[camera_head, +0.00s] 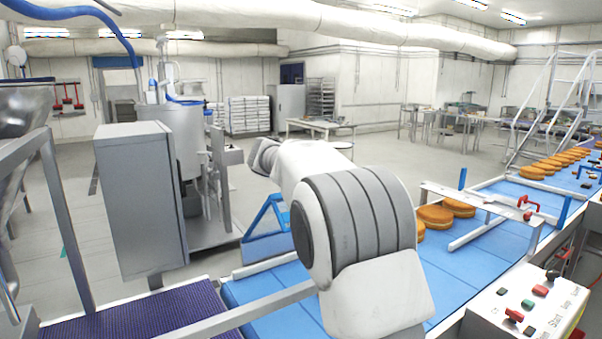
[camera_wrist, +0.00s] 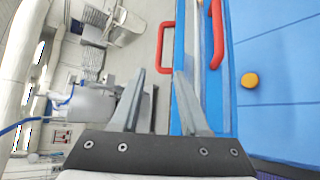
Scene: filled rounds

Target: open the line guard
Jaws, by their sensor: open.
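In the wrist view my gripper (camera_wrist: 160,74) is open, with nothing between its two grey fingers. A red U-shaped handle (camera_wrist: 159,45) lies just beyond the fingertips, apart from them, beside a blue edge strip. A second red handle (camera_wrist: 218,35) stands to its right. In the head view a pale bar (camera_head: 470,199) with a red handle (camera_head: 527,203) spans the blue conveyor and looks like the line guard; I cannot tell which wrist-view handle belongs to it. My white arm hides part of the belt, and my gripper does not show in the head view.
Orange-brown filled rounds (camera_head: 434,216) lie on the blue conveyor (camera_head: 500,235). A yellow disc (camera_wrist: 250,80) lies on blue in the wrist view. A control box (camera_head: 525,305) stands at lower right, a grey cabinet (camera_head: 140,200) at left. Open floor lies behind.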

